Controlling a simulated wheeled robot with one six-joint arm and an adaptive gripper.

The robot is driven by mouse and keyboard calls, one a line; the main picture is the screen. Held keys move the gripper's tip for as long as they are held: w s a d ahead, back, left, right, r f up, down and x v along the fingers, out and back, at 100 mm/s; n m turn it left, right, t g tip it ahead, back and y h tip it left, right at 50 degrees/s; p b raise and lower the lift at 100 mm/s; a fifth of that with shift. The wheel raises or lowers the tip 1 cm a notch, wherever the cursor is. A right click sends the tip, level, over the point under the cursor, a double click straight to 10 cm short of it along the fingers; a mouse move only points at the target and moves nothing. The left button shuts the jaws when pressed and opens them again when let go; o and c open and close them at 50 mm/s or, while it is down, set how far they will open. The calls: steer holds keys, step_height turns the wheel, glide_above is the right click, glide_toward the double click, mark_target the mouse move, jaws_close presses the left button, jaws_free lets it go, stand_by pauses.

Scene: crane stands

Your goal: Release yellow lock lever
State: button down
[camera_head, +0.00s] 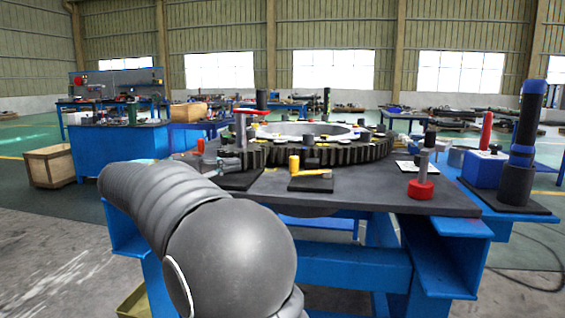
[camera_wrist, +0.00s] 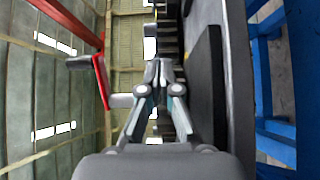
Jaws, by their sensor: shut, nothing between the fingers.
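The yellow lock lever (camera_head: 315,175) shows in the head view as a short upright yellow post with a flat arm reaching right. It sits on a dark block at the front of the table, before the large gear ring (camera_head: 372,150). My gripper (camera_wrist: 160,66) is shut and empty in the wrist view, with its fingertips together. In the head view, a grey shape left of the lever seems to be my gripper, apart from the lever. I cannot make out the lever in the wrist view.
A red-topped handle (camera_head: 249,112) stands left of the lever; a red handle part (camera_wrist: 101,82) is left of my fingers in the wrist view. A red-based post (camera_head: 421,188) stands at the right on the dark tabletop (camera_head: 365,197). Bare tabletop lies between lever and post.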

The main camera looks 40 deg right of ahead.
steer(key=d, duration=0.8)
steer(key=s+d, duration=0.1)
steer(key=d, duration=0.3)
steer(key=shift+s+d, duration=0.1)
steer(key=shift+d, duration=0.3)
steer(key=shift+s+d, duration=0.1)
steer(key=shift+s, duration=0.25)
steer(key=shift+s+a, duration=0.4)
steer(key=shift+s, duration=0.35)
steer(key=shift+s+a, duration=0.35)
steer(key=shift+s, duration=0.4)
steer(key=shift+s+f, duration=0.1)
